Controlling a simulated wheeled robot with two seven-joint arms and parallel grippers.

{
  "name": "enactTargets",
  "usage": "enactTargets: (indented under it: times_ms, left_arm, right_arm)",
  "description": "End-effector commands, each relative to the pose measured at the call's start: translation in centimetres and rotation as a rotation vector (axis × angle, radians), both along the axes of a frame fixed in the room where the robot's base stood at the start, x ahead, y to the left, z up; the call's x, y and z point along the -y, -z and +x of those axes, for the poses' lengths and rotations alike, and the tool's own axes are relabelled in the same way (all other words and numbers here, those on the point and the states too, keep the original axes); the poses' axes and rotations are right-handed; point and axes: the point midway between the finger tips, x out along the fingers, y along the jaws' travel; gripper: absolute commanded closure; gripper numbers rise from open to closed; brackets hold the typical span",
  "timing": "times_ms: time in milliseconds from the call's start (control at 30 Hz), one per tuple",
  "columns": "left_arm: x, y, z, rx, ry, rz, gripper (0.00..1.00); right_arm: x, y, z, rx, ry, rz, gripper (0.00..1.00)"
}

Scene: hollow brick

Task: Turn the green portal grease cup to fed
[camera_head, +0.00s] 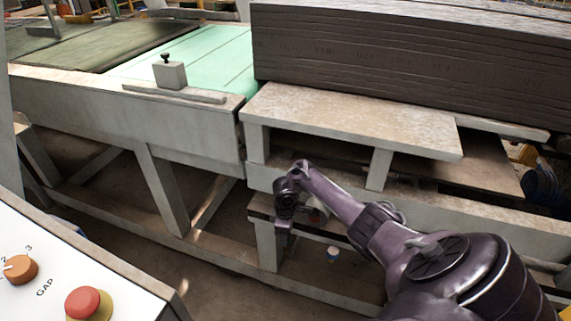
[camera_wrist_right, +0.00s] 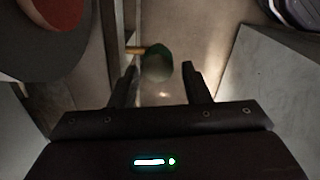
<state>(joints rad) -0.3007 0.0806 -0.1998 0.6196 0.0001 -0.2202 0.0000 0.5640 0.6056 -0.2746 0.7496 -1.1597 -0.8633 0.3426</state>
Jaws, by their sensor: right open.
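The green grease cup (camera_wrist_right: 158,66) shows in the right wrist view as a dark green rounded cap, with a short brass-coloured stem at its left. My right gripper (camera_wrist_right: 159,84) is open, one finger on each side of the cup's lower edge in that view; I cannot tell whether either finger touches it. The cup's fed mark cannot be made out. In the head view my right gripper (camera_head: 284,232) hangs down by the frame under the steel bench, and the cup cannot be made out there. My left gripper is not in view.
The bench top (camera_head: 350,120) and a stack of dark slabs (camera_head: 410,50) stand above and behind the right gripper. A control panel (camera_head: 70,262) with an orange knob and a red button is at lower left. A conveyor with a green belt (camera_head: 195,55) lies at upper left.

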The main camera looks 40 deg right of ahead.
Motion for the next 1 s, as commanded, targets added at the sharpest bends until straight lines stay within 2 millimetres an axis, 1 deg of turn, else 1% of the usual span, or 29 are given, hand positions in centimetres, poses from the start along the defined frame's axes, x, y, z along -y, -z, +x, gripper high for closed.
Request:
enactTargets:
  times_ms: [33, 200, 500, 567, 700, 767, 1000]
  left_arm:
    - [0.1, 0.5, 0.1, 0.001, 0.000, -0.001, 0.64]
    - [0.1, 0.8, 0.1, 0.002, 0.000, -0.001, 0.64]
    - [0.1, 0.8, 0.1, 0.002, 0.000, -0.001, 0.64]
    - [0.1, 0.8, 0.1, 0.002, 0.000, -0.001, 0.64]
    - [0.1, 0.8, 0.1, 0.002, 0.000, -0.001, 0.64]
    - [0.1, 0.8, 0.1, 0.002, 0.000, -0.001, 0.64]
    - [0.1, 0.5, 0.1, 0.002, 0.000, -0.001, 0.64]
  right_arm:
    - [0.0, 0.9, 0.0, 0.000, 0.001, 0.000, 0.57]
    - [0.0, 2.3, 0.1, 0.001, 0.001, 0.001, 0.57]
    - [0.1, 2.5, 0.1, 0.003, 0.000, 0.000, 0.57]
    - [0.1, 2.5, 0.1, 0.003, 0.000, 0.000, 0.64]
    - [0.1, 2.5, 0.1, 0.003, 0.000, 0.000, 0.82]
    - [0.1, 2.5, 0.1, 0.003, 0.000, 0.000, 0.89]
    - [0.1, 2.4, 0.1, 0.003, 0.022, 0.000, 0.89]
